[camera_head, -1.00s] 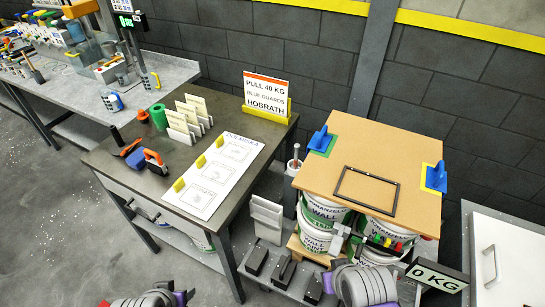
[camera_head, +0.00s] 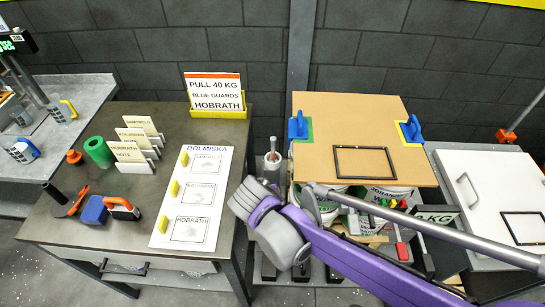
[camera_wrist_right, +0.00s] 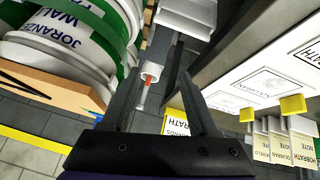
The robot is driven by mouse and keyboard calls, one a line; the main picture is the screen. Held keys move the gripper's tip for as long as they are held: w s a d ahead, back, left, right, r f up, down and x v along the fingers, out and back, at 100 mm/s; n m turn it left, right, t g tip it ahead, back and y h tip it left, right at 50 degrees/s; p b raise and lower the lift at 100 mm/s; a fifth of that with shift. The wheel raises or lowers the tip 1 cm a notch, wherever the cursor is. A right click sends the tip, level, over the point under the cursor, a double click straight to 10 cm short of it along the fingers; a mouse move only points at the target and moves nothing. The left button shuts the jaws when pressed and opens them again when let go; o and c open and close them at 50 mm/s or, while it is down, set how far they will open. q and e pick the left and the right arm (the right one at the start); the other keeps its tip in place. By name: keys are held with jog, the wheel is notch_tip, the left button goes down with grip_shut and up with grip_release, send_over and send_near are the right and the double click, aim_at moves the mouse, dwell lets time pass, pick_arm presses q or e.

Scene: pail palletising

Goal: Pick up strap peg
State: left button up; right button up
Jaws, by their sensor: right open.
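My purple right arm crosses the head view from the lower right. My left gripper is out of view.
The brown board (camera_head: 362,115) lies on the white pails, with blue handled pieces (camera_head: 298,126) at its sides and a black frame on it. The dark table (camera_head: 110,215) holds cards, a green roll and tools. A white-lidded cabinet (camera_head: 500,185) stands right.

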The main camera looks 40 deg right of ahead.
aim_at(272, 140)
jog(key=w+d+r+m+t+h, duration=0.1)
jog(key=w+d+r+m+h, duration=0.2)
jog(key=w+d+m+h, duration=0.6)
jog(key=w+d+f+y, duration=0.1)
jog(key=w+d, duration=0.1)
jog(key=w+d+f+n+y, duration=0.1)
jog(key=w+d+f, duration=0.1)
jog(key=w+d+f+n, duration=0.1)
jog(key=w+d+f, duration=0.1)
jog(key=w, duration=0.1)
jog(key=shift+d+y, duration=0.1)
jog(key=shift+y, duration=0.3)
grip_shut()
dwell(0.8)
